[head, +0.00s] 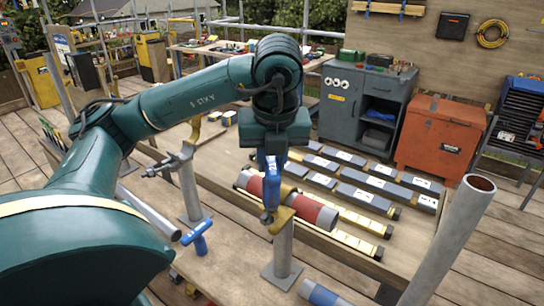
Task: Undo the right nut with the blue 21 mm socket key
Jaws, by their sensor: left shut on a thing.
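My left gripper (271,163) points straight down over the bench and is shut on a blue tool (270,190), which looks like the blue socket key; no size marking is readable. The tool hangs upright, its lower end at the brass-coloured clamp (282,216) on top of the right post (283,250). I cannot tell whether it touches the clamp or sits on a nut; the right nut is not discernible. A second blue T-handled tool (199,237) stands lower left of it. My right gripper is out of view.
A left post (189,188) carries another clamp. Dark and yellow bars (368,200) lie in rows behind. A grey tube (450,240) rises at the right. A grey cabinet (345,105) and orange chest (437,138) stand beyond.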

